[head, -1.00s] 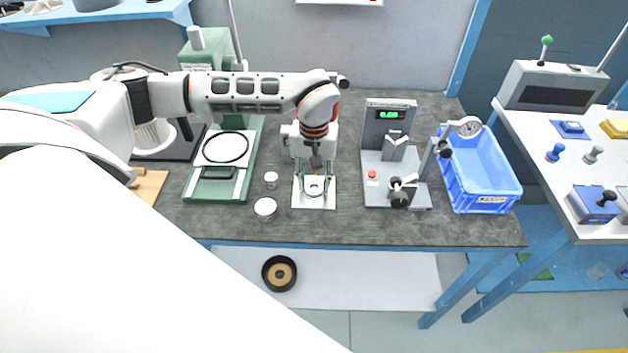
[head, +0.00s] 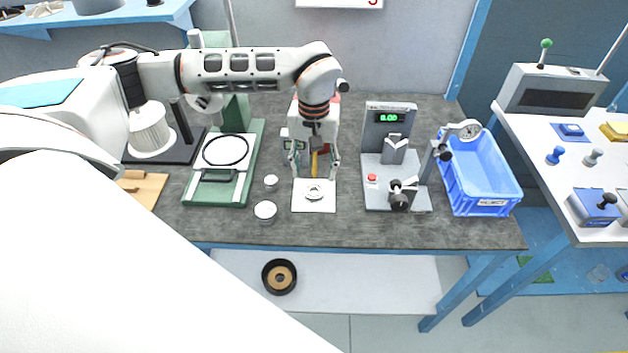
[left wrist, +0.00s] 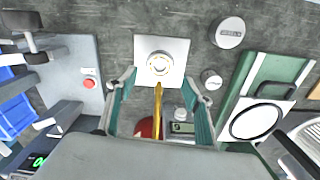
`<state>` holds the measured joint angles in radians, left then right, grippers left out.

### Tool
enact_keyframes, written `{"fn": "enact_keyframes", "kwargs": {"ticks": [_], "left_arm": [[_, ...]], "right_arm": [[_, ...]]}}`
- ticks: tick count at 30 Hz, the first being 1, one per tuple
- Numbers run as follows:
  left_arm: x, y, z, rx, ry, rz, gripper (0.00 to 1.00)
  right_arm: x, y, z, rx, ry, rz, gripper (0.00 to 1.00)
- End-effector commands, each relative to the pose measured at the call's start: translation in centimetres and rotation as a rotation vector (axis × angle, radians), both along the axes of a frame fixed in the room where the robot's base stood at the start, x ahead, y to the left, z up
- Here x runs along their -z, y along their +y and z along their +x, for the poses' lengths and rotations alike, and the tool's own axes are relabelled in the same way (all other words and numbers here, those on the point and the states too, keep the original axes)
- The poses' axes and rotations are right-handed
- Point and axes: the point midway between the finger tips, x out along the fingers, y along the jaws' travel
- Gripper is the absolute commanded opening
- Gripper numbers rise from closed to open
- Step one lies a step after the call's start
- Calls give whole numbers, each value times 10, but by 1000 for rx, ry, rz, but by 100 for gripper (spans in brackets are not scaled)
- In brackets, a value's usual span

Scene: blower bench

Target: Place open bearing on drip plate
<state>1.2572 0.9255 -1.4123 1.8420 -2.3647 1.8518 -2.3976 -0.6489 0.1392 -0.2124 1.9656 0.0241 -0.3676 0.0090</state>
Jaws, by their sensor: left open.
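The bearing (head: 314,191) is a small metal ring lying on the white square drip plate (head: 314,206) at the middle of the bench. In the left wrist view the bearing (left wrist: 160,63) sits near the middle of the plate (left wrist: 177,46). My left gripper (head: 315,172) is open and empty, above and just behind the bearing, its fingers apart from it. In the left wrist view the open fingers (left wrist: 160,90) show to either side, with the bearing beyond them. My right gripper is not in view.
Two small round tins (head: 265,211) stand left of the plate. A green press (head: 218,195) is further left. A grey device with a green display (head: 390,140) and a blue crate (head: 480,170) stand to the right. Bare bench lies between the plate and grey device.

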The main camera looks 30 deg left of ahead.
Motion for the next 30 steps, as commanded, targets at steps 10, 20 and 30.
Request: {"fn": "enact_keyframes", "kwargs": {"ticks": [10, 20, 30], "left_arm": [[-56, 0, 0, 0, -1, 0, 51], [-63, 0, 0, 0, 0, 1, 51], [-62, 0, 0, 0, 0, 1, 51]], "right_arm": [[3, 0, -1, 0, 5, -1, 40], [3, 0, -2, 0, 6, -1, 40], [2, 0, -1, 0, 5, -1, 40]]}}
